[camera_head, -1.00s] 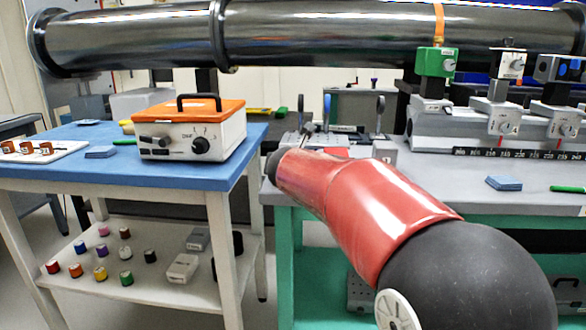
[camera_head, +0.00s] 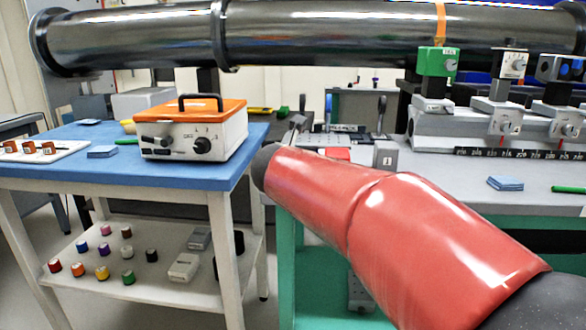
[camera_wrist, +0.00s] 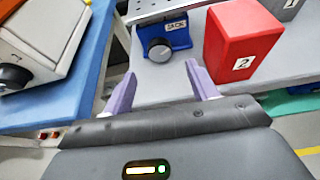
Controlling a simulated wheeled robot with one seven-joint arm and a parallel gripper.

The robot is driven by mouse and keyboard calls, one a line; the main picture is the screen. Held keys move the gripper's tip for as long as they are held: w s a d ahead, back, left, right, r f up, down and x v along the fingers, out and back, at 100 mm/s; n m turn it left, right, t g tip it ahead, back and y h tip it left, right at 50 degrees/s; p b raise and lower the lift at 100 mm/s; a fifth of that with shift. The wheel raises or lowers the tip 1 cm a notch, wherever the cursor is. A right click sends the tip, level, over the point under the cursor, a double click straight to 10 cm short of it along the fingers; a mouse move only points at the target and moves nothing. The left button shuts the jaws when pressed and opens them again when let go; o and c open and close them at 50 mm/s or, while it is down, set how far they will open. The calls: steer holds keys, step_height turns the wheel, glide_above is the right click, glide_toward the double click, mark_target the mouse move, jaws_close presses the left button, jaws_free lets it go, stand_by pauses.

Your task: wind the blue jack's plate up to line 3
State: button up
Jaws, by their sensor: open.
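The blue jack (camera_wrist: 172,38), with a label on its side, stands on the grey bench in the wrist view. Its dark round knob (camera_wrist: 159,50) faces my gripper. The jack's top plate and line marks are not readable here. My gripper (camera_wrist: 160,70) is open, its two purple fingers apart and pointing towards the jack, with the knob ahead between them and not touched. In the head view my arm hides the jack, and my gripper cannot be made out.
A red block marked 2 (camera_wrist: 240,45) stands close right of the jack. A grey block marked 1 (camera_head: 387,155) is on the bench. An orange-lidded box (camera_head: 195,128) sits on the blue table at left, with a gap between tables.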

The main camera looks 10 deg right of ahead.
steer(key=w+f+n+h, duration=0.1)
steer(key=w, duration=0.1)
steer(key=w+d+n, duration=0.1)
steer(key=w, duration=0.1)
steer(key=w+f+n+h, duration=0.1)
steer(key=w, duration=0.2)
steer(key=shift+w+d+f+n+g+h+b, duration=0.1)
steer(key=shift+d+f+n+g+h+b, duration=0.2)
steer(key=shift+d, duration=0.1)
steer(key=shift+c, duration=0.2)
steer(key=c, duration=1)
steer(key=shift+o, duration=0.2)
